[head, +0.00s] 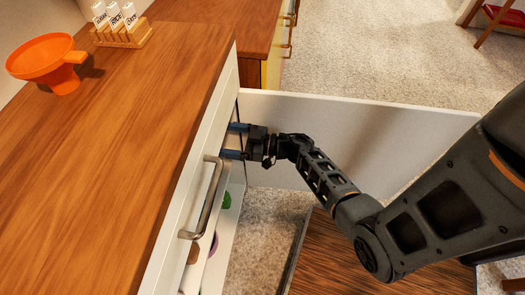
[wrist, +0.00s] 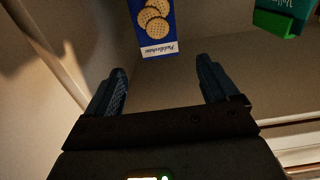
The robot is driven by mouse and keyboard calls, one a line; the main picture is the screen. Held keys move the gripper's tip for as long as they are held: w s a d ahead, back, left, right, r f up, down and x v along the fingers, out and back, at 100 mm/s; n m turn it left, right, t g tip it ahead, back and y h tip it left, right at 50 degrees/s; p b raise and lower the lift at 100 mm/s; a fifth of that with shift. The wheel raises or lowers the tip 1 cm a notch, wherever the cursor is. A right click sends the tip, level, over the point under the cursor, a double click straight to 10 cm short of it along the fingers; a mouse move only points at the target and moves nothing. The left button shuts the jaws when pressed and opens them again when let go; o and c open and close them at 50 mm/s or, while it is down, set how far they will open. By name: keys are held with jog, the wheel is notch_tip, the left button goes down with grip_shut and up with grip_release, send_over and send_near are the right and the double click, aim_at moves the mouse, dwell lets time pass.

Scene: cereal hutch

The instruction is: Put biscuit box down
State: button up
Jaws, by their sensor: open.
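The blue biscuit box (wrist: 153,40), with round biscuits pictured on it and upside-down lettering, is at the top of the wrist view, inside the hutch. Its upper part in the picture is cut off by the frame edge. My gripper (wrist: 160,88) is open, with nothing between its fingers, and the box is beyond the fingertips, apart from them. In the head view my gripper (head: 234,141) reaches into the hutch opening below the wooden top (head: 130,120). The box is hidden in the head view.
A teal and green package (wrist: 282,18) is at the wrist view's top right. An open white door (head: 370,130) stands behind my arm, and a front with a metal handle (head: 208,200) is nearby. An orange funnel (head: 50,60) and a small rack (head: 122,37) sit on top.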

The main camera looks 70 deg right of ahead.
jog(key=s+a+r+t+h, duration=0.1)
jog(key=s+a+r+h, duration=0.2)
jog(key=s+a+r, duration=0.6)
jog(key=s+a+r+m+g, duration=0.1)
jog(key=s+a+r+g, duration=0.1)
jog(key=s+a+r, duration=0.3)
jog(key=s+a+r+m+g, duration=0.1)
jog(key=s+a+r, duration=0.4)
jog(key=s+r, duration=0.5)
jog(key=shift+s+g, duration=0.4)
jog(key=shift+s, duration=0.35)
jog(key=shift+r, duration=0.1)
